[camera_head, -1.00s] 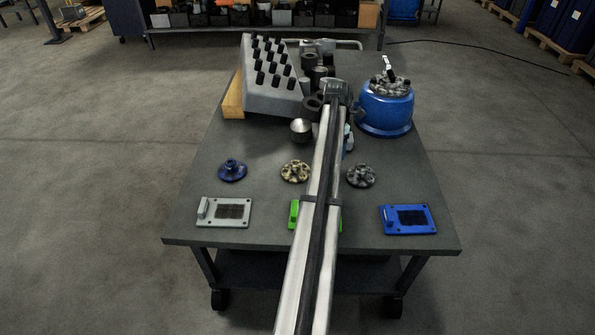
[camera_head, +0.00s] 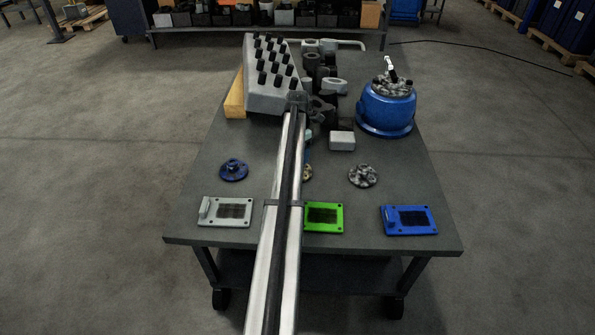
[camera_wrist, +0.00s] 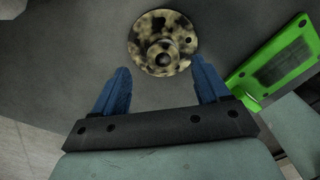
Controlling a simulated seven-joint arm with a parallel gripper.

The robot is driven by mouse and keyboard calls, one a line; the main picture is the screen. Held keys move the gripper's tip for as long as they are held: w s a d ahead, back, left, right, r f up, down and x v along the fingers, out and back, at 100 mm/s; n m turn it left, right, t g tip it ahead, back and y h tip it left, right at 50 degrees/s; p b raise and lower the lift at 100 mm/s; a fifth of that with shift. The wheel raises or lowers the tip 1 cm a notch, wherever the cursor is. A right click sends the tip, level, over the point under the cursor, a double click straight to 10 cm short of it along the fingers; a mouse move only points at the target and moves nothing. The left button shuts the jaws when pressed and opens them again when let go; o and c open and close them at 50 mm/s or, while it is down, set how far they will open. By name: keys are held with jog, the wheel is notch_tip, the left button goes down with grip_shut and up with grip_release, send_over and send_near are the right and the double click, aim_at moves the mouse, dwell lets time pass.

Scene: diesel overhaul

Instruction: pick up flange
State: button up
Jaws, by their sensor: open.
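Three round flanges stand in a row on the table: a blue one (camera_head: 233,170) at left, a yellowish mottled one (camera_head: 307,173) mostly hidden behind my arm, and a grey mottled one (camera_head: 363,175) at right. In the wrist view the yellowish mottled flange (camera_wrist: 162,43), with a raised hub and dark centre hole, lies just beyond my gripper (camera_wrist: 160,82). Its blue fingers are spread apart with nothing between them. The flange sits roughly centred ahead of the gap. My fingertips are hidden in the head view.
A grey plate (camera_head: 225,212), a green plate (camera_head: 323,217) and a blue plate (camera_head: 408,219) lie along the front edge. Behind are a grey block with black pegs (camera_head: 270,90), a blue round housing (camera_head: 386,108), a small light block (camera_head: 342,140) and several dark parts.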

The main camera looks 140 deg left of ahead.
jog(key=shift+w+d+f, duration=0.1)
jog(key=shift+f, duration=1.45)
jog(key=shift+w+d+f, duration=0.1)
jog(key=shift+f, duration=1.4)
jog(key=shift+a, duration=0.1)
grip_shut()
